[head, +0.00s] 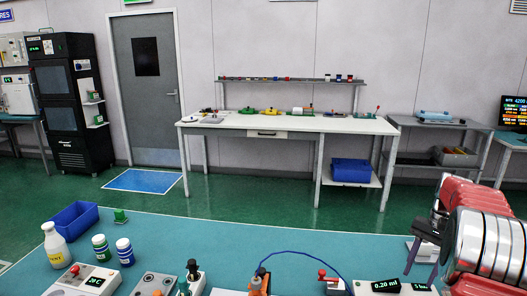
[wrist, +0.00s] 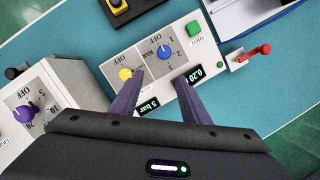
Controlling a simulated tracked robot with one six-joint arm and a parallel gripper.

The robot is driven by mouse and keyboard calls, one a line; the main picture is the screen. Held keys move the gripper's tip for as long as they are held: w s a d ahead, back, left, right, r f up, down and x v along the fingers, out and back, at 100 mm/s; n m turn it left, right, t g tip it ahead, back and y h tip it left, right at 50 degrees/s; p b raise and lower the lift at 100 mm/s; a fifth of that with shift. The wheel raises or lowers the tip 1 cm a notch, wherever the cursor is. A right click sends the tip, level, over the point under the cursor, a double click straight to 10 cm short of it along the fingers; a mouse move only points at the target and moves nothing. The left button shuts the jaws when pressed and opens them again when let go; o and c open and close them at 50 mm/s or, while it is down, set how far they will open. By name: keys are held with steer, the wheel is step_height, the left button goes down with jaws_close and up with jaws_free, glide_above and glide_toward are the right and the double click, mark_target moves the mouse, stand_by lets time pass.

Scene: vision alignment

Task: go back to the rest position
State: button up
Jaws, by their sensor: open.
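My gripper (wrist: 160,85) shows in the wrist view with its two purple fingers spread apart and nothing between them. The fingers reach over the near edge of a white control box (wrist: 185,45), which has a blue knob (wrist: 164,52), a yellow knob (wrist: 126,74), a green button and small displays. I cannot tell whether the fingertips touch the box. In the head view, my gripper (head: 421,256) is at the lower right, above the teal bench and close to the box's lit display (head: 386,286). My red and silver arm fills the right edge.
A grey box with a purple knob (wrist: 27,112) is left of the fingers in the wrist view, and a red-handled lever (wrist: 250,54) is at the right. Bottles (head: 58,246), a blue bin (head: 74,220) and several devices stand on the teal bench (head: 200,235). Air above it is clear.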

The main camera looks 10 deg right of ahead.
steer(key=s+a+r+n+t+h, duration=0.1)
steer(key=s+a, duration=0.5)
steer(key=a, duration=0.6)
steer(key=s+a+r+n+t+h, duration=0.1)
steer(key=s+a+r+n+t, duration=0.2)
steer(key=a, duration=0.9)
steer(key=s+a+r+n+t, duration=0.3)
steer(key=s+a+r+n, duration=0.3)
steer(key=s+a, duration=0.4)
steer(key=a, duration=0.3)
steer(key=shift+s+n+h, duration=0.15)
steer(key=shift+n+h, duration=0.25)
steer(key=shift+r, duration=0.1)
